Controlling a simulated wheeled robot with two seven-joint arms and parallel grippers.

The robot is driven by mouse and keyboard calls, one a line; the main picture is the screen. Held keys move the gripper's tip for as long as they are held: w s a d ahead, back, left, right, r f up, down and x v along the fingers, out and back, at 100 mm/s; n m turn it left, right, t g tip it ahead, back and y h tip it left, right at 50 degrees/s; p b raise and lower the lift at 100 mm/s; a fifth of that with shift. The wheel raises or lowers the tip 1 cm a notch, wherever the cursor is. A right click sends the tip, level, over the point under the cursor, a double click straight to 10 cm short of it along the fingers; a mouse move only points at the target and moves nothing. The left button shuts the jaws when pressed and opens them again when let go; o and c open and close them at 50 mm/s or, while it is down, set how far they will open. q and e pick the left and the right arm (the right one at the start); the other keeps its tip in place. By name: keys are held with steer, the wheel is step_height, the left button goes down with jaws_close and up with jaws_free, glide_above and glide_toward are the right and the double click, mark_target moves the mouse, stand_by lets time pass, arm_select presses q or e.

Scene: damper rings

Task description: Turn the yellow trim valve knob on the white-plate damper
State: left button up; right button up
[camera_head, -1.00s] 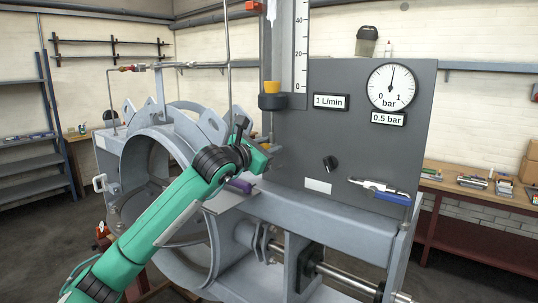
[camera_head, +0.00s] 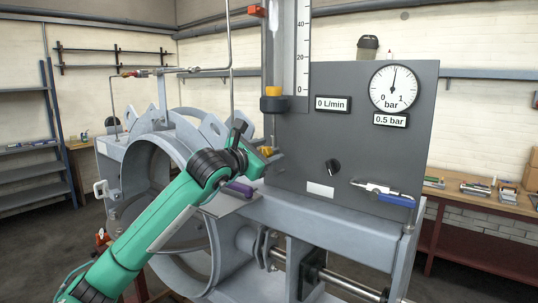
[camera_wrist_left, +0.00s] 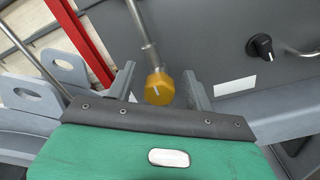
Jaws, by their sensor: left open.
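The yellow knob (camera_wrist_left: 158,88) is faceted, with a pale line on its face, and sits at the end of a metal stem in the left wrist view. My left gripper (camera_wrist_left: 161,78) is open, with one finger on each side of the knob; I cannot tell whether either touches it. In the head view a small bit of yellow knob (camera_head: 266,151) shows at the end of my green left arm, mostly hidden by the gripper. A small white plate (camera_head: 320,189) is on the grey panel (camera_head: 300,140). My right gripper is not in view.
A black knob (camera_head: 333,167) and a pressure gauge (camera_head: 394,87) are on the panel. A flow label (camera_head: 332,104) reads 0 L/min. A purple cylinder (camera_head: 240,188) lies beside my arm.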

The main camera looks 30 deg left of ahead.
arm_select(q)
steer(key=shift+s, duration=0.15)
steer(key=s+b, duration=0.4)
steer(key=shift+s+a+f, duration=0.15)
steer(key=shift+s+a, duration=0.05)
steer(key=shift+s, duration=0.2)
steer(key=shift+s+b, duration=0.35)
steer(key=shift+s, duration=0.25)
